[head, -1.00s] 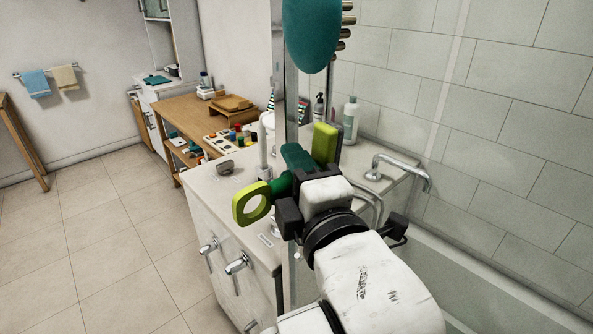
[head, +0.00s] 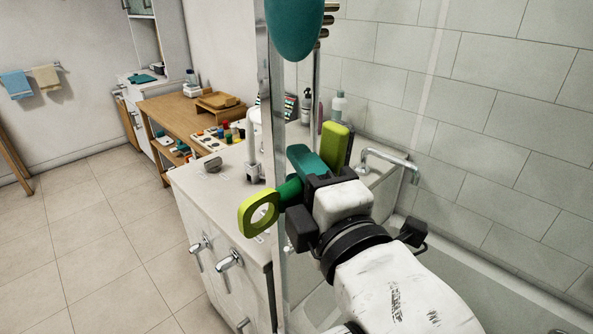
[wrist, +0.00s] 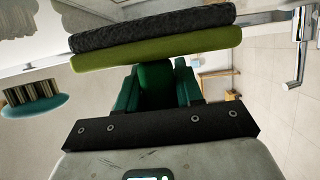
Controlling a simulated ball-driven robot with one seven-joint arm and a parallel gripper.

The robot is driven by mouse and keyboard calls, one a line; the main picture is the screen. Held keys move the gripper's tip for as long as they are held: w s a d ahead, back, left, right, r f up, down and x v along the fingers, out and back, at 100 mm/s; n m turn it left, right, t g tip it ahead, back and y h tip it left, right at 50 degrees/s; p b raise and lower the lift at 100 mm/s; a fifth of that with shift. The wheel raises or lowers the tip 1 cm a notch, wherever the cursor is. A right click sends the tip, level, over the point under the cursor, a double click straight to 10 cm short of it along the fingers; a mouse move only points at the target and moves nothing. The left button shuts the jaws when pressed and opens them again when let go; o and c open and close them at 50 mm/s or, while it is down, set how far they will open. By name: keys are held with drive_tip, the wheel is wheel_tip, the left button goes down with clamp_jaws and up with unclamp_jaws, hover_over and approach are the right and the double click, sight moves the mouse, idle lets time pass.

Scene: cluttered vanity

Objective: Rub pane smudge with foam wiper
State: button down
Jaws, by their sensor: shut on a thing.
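The foam wiper has a dark green body (head: 308,161), a lime ring handle (head: 258,214) and a lime pad with a dark face (head: 334,142). My gripper (head: 300,200) is shut on its green body, with the ring on the left and the pad up at the far side. In the wrist view the wiper's lime layer (wrist: 160,52) and dark rough layer (wrist: 155,27) lie across the top, beyond my gripper (wrist: 158,100). A tall metal-framed edge (head: 277,110), perhaps the pane's, stands close to the wiper. I cannot make out the smudge, or whether the pad touches anything.
A teal bristled brush (head: 295,28) is at the top, near the frame; it also shows in the wrist view (wrist: 33,106). A cluttered white vanity (head: 215,184) stands left, with a tap (head: 390,160) behind my arm. A bathtub is right. Open floor lies left.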

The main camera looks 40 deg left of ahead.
drive_tip(key=shift+w+a+r+b, duration=0.1)
drive_tip(key=shift+a+r+b, duration=0.15)
drive_tip(key=shift+a+b, duration=0.4)
drive_tip(key=shift+w+a+r+b, duration=0.1)
drive_tip(key=shift+a+r+b, duration=0.15)
drive_tip(key=shift+a+b, duration=0.4)
idle(6.7)
